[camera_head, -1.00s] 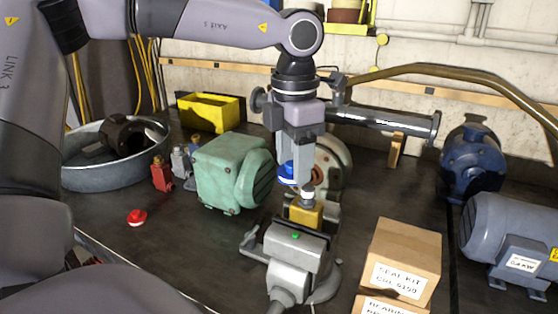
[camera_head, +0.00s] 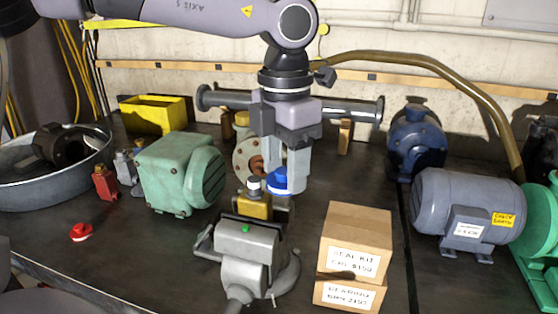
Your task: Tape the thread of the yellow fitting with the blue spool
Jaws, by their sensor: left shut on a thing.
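The yellow fitting (camera_head: 254,206) is clamped in a grey bench vise (camera_head: 248,248). Its thread (camera_head: 254,185) points up and shows white at the top. My left gripper (camera_head: 281,182) points down just right of the thread and is shut on the blue spool (camera_head: 280,181). The spool is at about the height of the thread and very close beside it; I cannot tell whether they touch. My right gripper is not in view.
A red spool (camera_head: 81,232) lies at the left. A green gearbox (camera_head: 180,173) stands left of the vise, stacked cardboard boxes (camera_head: 356,240) to its right. A flanged pipe (camera_head: 350,108) lies behind. Motors (camera_head: 465,207) stand at the right.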

